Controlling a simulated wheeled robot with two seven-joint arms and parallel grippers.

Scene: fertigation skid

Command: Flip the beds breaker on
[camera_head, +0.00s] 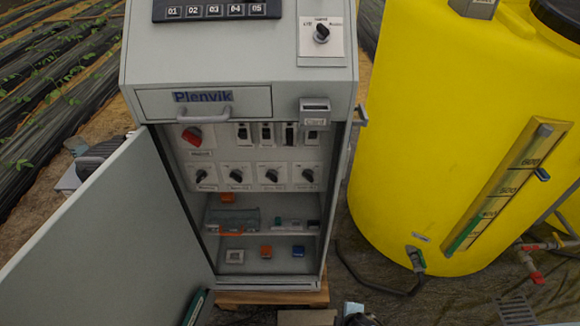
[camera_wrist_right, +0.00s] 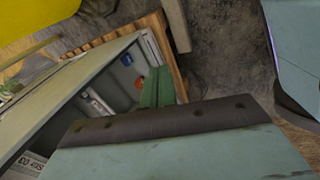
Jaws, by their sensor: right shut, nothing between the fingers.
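A grey cabinet (camera_head: 235,70) stands in the middle of the head view with its door (camera_head: 110,235) swung open to the left. Inside, a row of small breakers runs across the upper panel: a first (camera_head: 243,132), a second (camera_head: 267,133), a third (camera_head: 290,134) and one at the right (camera_head: 312,134). Their labels are too small to read, so I cannot tell which is the beds breaker or how its lever stands. My right gripper (camera_wrist_right: 157,88) is shut and empty in the right wrist view, in front of the cabinet's lower opening. My left gripper is not in view.
A red main switch (camera_head: 192,136) sits left of the breakers; several black knobs (camera_head: 237,175) are below them. A card holder (camera_head: 314,107) overhangs the right breaker. A drawer handle (camera_head: 203,114) juts out above. A yellow tank (camera_head: 440,120) stands to the right.

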